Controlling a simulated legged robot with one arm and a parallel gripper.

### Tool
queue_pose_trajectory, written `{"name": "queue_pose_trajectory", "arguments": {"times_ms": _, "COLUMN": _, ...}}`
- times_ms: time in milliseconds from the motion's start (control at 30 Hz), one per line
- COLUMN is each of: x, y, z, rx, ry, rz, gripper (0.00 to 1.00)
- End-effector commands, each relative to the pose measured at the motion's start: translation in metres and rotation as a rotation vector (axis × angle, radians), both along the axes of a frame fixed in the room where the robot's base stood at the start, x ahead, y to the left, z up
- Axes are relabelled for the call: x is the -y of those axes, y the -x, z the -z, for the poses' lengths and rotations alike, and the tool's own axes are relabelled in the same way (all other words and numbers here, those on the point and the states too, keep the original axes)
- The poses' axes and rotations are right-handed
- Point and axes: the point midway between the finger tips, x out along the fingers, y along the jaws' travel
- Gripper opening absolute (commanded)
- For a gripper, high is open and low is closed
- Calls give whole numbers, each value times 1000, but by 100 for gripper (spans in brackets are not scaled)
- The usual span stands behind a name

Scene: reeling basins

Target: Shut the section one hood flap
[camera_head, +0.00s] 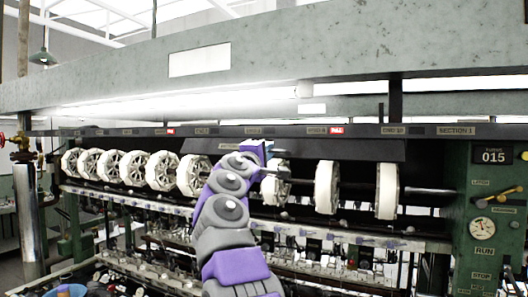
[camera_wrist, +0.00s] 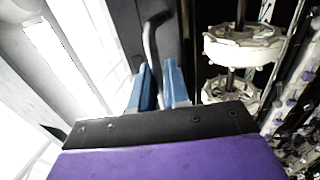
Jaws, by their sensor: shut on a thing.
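The section one hood flap (camera_head: 350,150) is a long dark panel along the front of the machine, above the white reels and below the rail with the labels. A "SECTION 1" plate (camera_head: 456,131) is at the right end of that rail. My gripper (camera_head: 262,149) is up at the flap's middle. In the wrist view its two blue fingers (camera_wrist: 160,78) are shut on a grey curved bar handle (camera_wrist: 150,40), beside the dark flap surface (camera_wrist: 124,30). My arm hides part of the flap and some reels in the head view.
White reels (camera_head: 326,187) stand in a row under the flap, close to my arm. A green control panel (camera_head: 485,210) with a gauge and "RUN" and "STOP" labels is at right. A thick grey beam (camera_head: 300,50) runs overhead. A metal pipe with a red valve (camera_head: 22,140) stands at left.

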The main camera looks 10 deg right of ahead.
Motion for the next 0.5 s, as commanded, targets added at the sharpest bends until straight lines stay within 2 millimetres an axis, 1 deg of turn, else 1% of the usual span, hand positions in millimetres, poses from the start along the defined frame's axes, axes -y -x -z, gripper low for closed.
{"name": "queue_pose_trajectory", "arguments": {"times_ms": 33, "x": 2, "y": -1, "z": 5, "rx": -1, "ry": 0, "rz": 2, "gripper": 1}}
{"name": "queue_pose_trajectory", "arguments": {"times_ms": 267, "x": 3, "y": -3, "z": 8, "rx": -1, "ry": -1, "rz": 1, "gripper": 1}}
{"name": "queue_pose_trajectory", "arguments": {"times_ms": 500, "x": 7, "y": -10, "z": 19, "rx": -2, "ry": -1, "rz": 2, "gripper": 1}}
